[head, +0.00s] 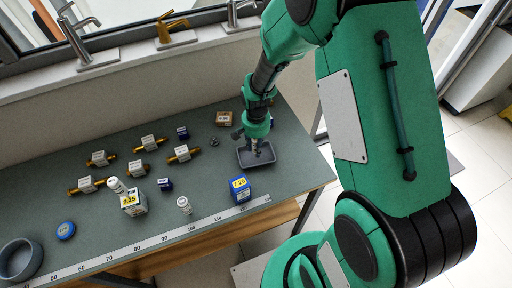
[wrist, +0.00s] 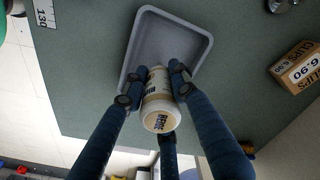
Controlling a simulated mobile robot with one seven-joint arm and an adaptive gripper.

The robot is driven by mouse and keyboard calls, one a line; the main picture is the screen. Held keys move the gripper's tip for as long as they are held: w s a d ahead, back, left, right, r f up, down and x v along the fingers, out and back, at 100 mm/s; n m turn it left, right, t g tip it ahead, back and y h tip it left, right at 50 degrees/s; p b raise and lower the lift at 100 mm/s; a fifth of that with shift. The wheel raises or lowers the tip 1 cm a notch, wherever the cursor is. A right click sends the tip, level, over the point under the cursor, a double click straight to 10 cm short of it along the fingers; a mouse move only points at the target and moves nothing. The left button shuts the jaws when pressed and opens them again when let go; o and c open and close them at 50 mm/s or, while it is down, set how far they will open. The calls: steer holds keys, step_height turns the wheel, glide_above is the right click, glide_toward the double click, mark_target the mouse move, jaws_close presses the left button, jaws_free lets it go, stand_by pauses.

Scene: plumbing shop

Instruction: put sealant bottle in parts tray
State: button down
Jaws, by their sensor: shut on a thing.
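My gripper (head: 257,150) is over the grey parts tray (head: 259,164) near the right end of the bench. In the wrist view, my gripper's blue fingers (wrist: 154,88) are shut on the sealant bottle (wrist: 159,104), a white bottle with a tan-and-dark printed label. The bottle lies between the fingertips, with its far end in front of the tray's near part. The tray also shows in the wrist view (wrist: 167,35), and its visible floor is empty. I cannot tell whether the bottle touches the tray. In the head view the bottle is mostly hidden by my gripper.
A blue box priced 7.35 (head: 240,188) stands in front of the tray, and a brown clips box (head: 224,118) behind it. Left are a small white bottle (head: 184,205), a box marked 8.25 (head: 133,203) and several brass fittings. The bench's right edge is close to the tray.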

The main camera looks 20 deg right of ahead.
steer(key=c, duration=1.4)
jaws_free()
steer(key=shift+f, duration=0.1)
step_height(320, 180, up, 12)
steer(key=shift+r+p, duration=0.15)
steer(key=shift+p, duration=0.75)
